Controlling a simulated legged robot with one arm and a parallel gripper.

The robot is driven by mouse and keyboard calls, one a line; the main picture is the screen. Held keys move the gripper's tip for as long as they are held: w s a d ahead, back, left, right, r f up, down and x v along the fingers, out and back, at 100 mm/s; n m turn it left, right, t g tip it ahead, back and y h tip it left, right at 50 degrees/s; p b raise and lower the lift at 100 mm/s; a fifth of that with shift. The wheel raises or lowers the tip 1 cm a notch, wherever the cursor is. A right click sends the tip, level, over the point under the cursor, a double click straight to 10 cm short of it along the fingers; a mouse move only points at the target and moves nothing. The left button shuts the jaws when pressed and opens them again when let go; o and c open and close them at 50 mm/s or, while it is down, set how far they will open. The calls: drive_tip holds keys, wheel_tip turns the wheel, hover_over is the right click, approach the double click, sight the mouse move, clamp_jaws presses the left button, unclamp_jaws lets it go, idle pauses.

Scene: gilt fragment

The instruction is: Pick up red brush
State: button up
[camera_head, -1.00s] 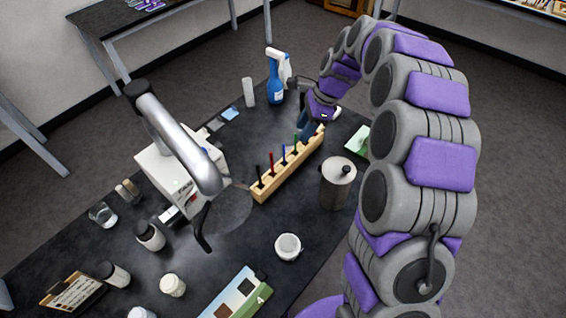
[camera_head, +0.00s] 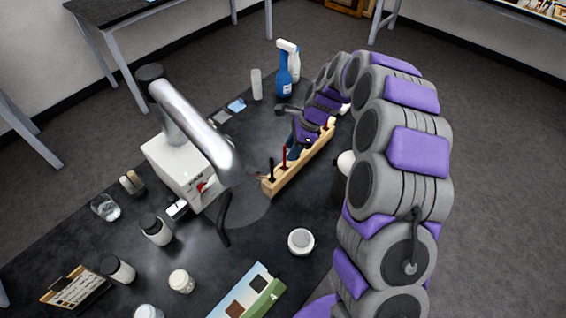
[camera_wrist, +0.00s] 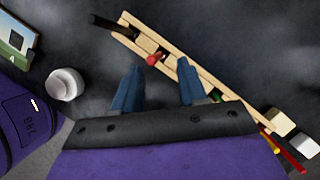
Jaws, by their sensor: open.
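The red brush (camera_head: 284,156) stands upright in a wooden holder (camera_head: 285,178), beside a black brush (camera_head: 271,168). In the wrist view, the red brush (camera_wrist: 155,58) is seen end-on, just beyond and between my two blue fingertips. The holder (camera_wrist: 190,62) runs diagonally there, with the black brush (camera_wrist: 110,24) at its upper left end. My gripper (camera_wrist: 158,76) is open, with nothing between its fingers. In the head view, my gripper (camera_head: 302,136) hangs over the holder, right of the red brush, and hides the brushes behind it.
A lamp-like silver arm on a white device (camera_head: 185,170) stands left of the holder. A blue spray bottle (camera_head: 283,75) stands behind. A small white jar (camera_head: 301,241) sits in front. Green (camera_wrist: 214,95) and yellow (camera_wrist: 268,138) sticks show near my gripper's right side.

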drive_tip(key=b, duration=0.1)
hover_over(286, 168)
wheel_tip(286, 168, down, 4)
drive_tip(key=shift+d+f, duration=0.1)
drive_tip(key=shift+f, duration=0.05)
drive_tip(key=shift+c, duration=0.7)
clamp_jaws()
